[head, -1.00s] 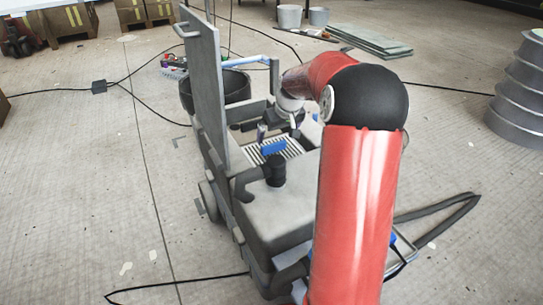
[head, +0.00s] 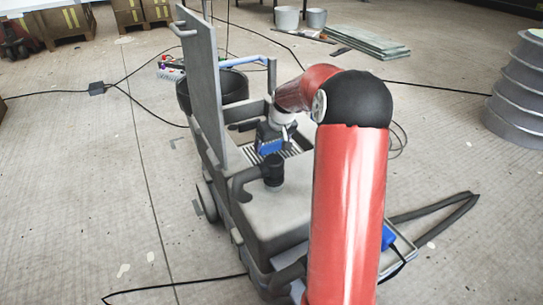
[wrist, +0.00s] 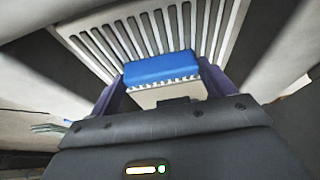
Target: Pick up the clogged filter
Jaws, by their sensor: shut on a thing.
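The filter's lower edges are partly hidden by my gripper and the machine.
The machine's raised grey lid (head: 203,90) stands upright left of my gripper. A dark pipe fitting (head: 273,170) is just in front of the opening. A dark bucket (head: 228,88) is behind the lid. Cables lie on the floor.

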